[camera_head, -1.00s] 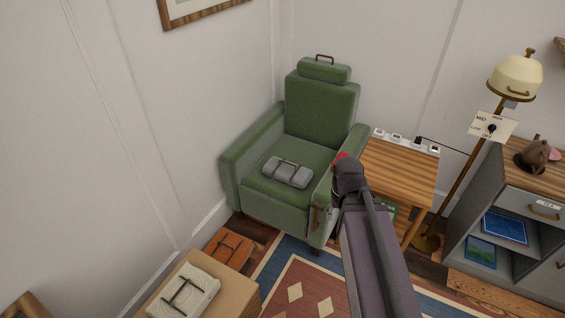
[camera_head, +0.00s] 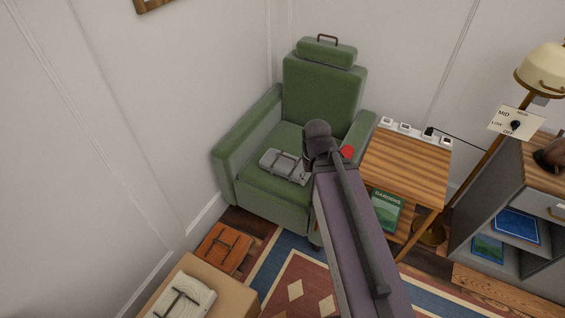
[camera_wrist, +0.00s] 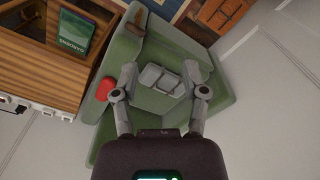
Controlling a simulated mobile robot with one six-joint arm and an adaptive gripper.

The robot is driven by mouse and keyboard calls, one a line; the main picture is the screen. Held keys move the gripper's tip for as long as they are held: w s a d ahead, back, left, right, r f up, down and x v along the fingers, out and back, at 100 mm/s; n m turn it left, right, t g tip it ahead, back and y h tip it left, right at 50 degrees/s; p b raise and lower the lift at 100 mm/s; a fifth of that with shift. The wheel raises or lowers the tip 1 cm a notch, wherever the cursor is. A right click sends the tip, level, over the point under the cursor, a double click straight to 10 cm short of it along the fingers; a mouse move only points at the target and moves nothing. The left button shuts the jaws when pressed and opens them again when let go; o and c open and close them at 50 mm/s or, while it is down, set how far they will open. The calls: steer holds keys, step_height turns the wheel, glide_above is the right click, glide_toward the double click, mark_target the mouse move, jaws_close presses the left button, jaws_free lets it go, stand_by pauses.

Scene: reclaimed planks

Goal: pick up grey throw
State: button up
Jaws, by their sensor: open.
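The grey throw (camera_head: 283,165) is a folded bundle with a dark strap handle, lying on the seat of the green armchair (camera_head: 262,189). My arm partly covers its right end in the head view. In the wrist view the throw (camera_wrist: 160,78) lies on the seat beyond my fingers, between their lines. My gripper (camera_wrist: 164,84) is open and empty, with its two fingers spread apart. It is above the chair and I see no contact with the throw. In the head view the fingers are hidden behind my arm.
A wooden side table (camera_head: 406,168) with a green gardening book (camera_head: 386,212) stands right of the chair. A red object (camera_head: 347,152) shows at the right armrest. A floor lamp and grey shelf (camera_head: 508,200) are farther right. A cardboard box (camera_head: 232,293) is at front left.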

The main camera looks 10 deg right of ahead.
steer(key=shift+w, duration=0.2)
stand_by(0.3)
steer(key=w+f+n+t+h+b, duration=0.2)
steer(key=w+f+h+b, duration=0.2)
steer(key=w+f+b, duration=0.8)
steer(key=w+a+f+n+t+h+b, duration=0.3)
steer(key=w+f+b, duration=0.8)
steer(key=b, duration=0.6)
steer(key=w+a+f+n+t+h+b, duration=0.2)
steer(key=w+a+f+n+t+b, duration=0.2)
steer(key=w+f+b, duration=0.7)
steer(key=w+a+b, duration=0.2)
steer(key=b, duration=0.4)
steer(key=shift+w+a+n+t+h, duration=0.2)
steer(key=shift+w+n+t+h, duration=0.1)
steer(key=shift+t+h, duration=0.1)
steer(key=b, duration=0.3)
glide_above(281, 167)
steer(key=shift+s+f, duration=0.1)
steer(key=shift+f, duration=1.35)
